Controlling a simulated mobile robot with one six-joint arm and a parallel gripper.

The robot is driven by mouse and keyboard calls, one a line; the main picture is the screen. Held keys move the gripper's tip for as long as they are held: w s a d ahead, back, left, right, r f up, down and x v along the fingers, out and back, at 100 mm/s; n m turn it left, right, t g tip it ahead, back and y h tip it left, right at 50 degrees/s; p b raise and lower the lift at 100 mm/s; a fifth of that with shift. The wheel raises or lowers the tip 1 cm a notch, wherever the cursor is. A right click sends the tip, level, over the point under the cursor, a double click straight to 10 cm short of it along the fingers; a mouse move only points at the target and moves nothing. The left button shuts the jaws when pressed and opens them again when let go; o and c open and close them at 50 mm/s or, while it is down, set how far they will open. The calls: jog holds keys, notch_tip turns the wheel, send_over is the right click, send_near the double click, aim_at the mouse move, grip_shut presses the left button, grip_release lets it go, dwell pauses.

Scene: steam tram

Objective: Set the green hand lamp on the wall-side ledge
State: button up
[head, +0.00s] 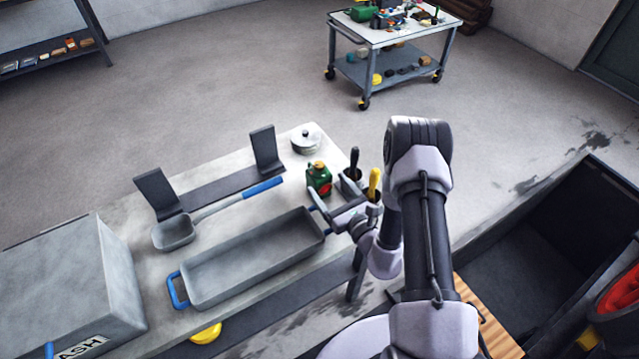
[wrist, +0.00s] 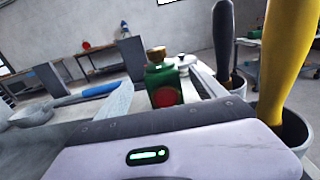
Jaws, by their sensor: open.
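The green hand lamp (head: 319,178) stands upright on the grey bench, near its right end. It has a brass-coloured cap and a red round face; in the wrist view the lamp (wrist: 163,84) is straight ahead beyond the gripper. My gripper (head: 331,203) is open and low over the bench, just on the near side of the lamp. Nothing is seen held in it. The gripper body hides the lamp's foot in the wrist view. I cannot tell which surface is the wall-side ledge.
A black-handled tool (head: 354,160) and a yellow-handled tool (head: 374,184) stand in cups close right of the gripper. A long grey tray (head: 250,263), a scoop (head: 174,233), a lidded pot (head: 306,142) and a large grey box (head: 70,285) occupy the bench. A trolley (head: 385,38) stands behind.

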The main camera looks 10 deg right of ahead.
aim_at(325, 181)
jog(key=x, duration=0.4)
jog(key=shift+w+f+b, duration=0.15)
jog(key=shift+w+b, duration=0.15)
jog(key=shift+b, duration=0.05)
grip_shut()
